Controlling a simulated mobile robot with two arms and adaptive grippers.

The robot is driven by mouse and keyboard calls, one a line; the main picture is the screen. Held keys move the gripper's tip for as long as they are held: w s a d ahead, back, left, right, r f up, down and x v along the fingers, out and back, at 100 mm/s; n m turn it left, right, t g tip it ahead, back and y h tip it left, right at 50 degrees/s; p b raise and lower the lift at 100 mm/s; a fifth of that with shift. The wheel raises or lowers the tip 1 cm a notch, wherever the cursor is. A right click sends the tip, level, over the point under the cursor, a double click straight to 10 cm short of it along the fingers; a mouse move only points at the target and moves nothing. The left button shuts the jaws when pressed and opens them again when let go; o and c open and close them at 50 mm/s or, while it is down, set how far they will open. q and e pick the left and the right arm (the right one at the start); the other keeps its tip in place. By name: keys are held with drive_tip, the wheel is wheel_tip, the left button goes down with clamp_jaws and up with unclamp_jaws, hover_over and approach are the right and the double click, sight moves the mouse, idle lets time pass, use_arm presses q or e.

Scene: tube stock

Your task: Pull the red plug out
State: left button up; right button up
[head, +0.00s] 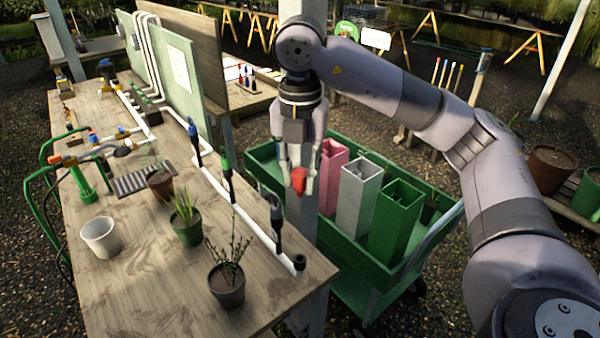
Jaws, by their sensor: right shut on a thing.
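The red plug (299,181) is between the fingertips of my right gripper (299,185), which points down and is shut on it. The plug appears in the air in front of a pale post, off the table's right edge and near the green cart. A white pipe (240,212) runs along the table's right side with several dark upright fittings. At its near end is a short black socket (299,262), with no plug seen in it. The plug is apart from this socket. My left gripper is not in view.
The green cart (350,262) holds square pink (331,178), white (357,200) and green (394,222) tubes, right of the plug. On the wooden table (150,290) stand a white pot (101,238) and potted plants (227,286). A pale post rises behind my right gripper.

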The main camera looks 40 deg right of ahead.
sight(300, 171)
drive_tip(key=shift+r+p, duration=1.75)
drive_tip(key=shift+r, duration=0.25)
